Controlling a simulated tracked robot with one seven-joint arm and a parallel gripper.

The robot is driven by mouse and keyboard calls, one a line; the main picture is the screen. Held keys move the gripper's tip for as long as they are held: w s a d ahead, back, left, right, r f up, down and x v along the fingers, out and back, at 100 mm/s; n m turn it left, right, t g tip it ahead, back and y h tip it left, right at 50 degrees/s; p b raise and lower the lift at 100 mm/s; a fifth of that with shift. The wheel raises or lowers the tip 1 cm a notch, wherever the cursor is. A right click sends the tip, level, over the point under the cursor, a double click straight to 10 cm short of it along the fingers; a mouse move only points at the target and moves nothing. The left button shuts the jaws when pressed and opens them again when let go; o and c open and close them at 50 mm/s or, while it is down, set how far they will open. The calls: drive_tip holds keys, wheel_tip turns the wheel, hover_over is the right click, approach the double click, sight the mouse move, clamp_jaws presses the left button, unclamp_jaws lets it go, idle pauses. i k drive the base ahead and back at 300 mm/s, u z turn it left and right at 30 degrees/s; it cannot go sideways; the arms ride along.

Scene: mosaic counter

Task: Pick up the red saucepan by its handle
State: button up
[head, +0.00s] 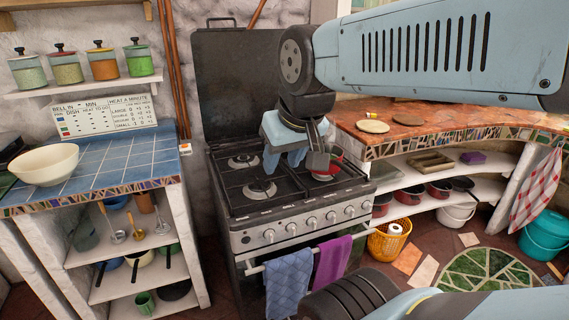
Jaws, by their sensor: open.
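A small red pan (336,154), which looks like the red saucepan, stands at the back right of the black stove top (236,205). My gripper hides most of it, and I cannot make out its handle. My gripper (295,160) is open above the rear half of the stove, pointing down. Its right finger overlaps the red pan in the picture. I cannot tell whether they touch. Nothing shows between the fingers.
The stove's raised black lid (232,85) stands behind. A blue-tiled counter (110,160) with a cream bowl (47,165) is on the left. A mosaic counter (450,130) is on the right, with several reddish pots (410,195) on shelves below. Towels (290,280) hang in front.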

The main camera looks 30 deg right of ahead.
sight(336, 153)
drive_tip(key=z, duration=0.45)
drive_tip(key=i, duration=0.1)
drive_tip(key=u, duration=1.85)
drive_tip(key=k, duration=1.8)
drive_tip(key=z, duration=0.95)
drive_tip(key=i, duration=1.05)
drive_tip(key=z, duration=0.1)
